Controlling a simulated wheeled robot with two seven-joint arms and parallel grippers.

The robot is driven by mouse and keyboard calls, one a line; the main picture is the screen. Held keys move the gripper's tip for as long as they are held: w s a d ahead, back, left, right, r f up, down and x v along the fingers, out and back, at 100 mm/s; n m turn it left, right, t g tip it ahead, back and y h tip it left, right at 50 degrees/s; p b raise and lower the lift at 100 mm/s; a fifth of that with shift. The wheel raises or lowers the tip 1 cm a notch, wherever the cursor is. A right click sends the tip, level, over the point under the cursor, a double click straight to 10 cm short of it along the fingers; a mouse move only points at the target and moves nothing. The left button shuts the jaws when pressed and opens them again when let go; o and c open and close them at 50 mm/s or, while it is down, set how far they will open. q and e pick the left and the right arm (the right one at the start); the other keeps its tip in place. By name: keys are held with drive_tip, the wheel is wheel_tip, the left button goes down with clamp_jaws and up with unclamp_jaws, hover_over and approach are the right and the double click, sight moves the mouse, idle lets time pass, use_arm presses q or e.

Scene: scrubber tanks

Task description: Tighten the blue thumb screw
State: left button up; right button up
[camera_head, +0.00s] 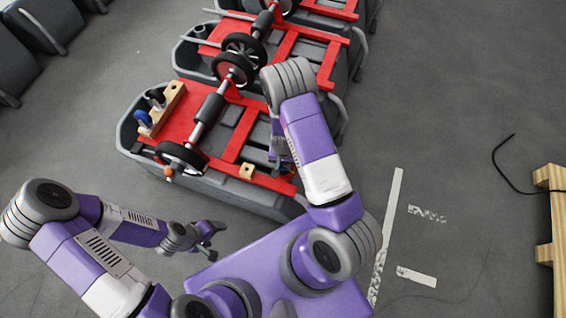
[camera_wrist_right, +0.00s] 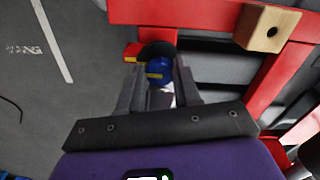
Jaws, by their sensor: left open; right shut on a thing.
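The blue thumb screw (camera_wrist_right: 158,70) shows in the right wrist view between the fingers of my right gripper (camera_wrist_right: 160,88). It has a small yellow mark and a dark round part just behind it, beside the red frame. My right gripper is shut on the screw. In the head view my right gripper (camera_head: 279,155) is at the right side of the nearest tank's red frame (camera_head: 243,130), and my arm hides much of it; the screw cannot be made out there. My left gripper (camera_head: 207,235) is open and empty, over the floor in front of the tank.
The nearest grey tank (camera_head: 240,194) carries a black wheel (camera_head: 181,158), a wooden block with knobs (camera_head: 165,108) and a small wooden block (camera_head: 247,171). More tanks stand behind it. A wooden pallet (camera_head: 552,220) and black cable (camera_head: 508,165) lie right.

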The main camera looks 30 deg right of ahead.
sight(283, 166)
drive_tip(key=o, duration=1.1)
drive_tip(key=shift+c, duration=0.2)
drive_tip(key=shift+r, duration=0.1)
wheel_tip(283, 166, up, 7)
drive_tip(key=p, duration=0.3)
drive_tip(key=shift+r, duration=0.2)
drive_tip(key=s+a+f+n+y, duration=0.2)
drive_tip(key=s+a+n+y, duration=0.2)
drive_tip(key=s+a, duration=0.8)
drive_tip(key=shift+a, duration=0.6)
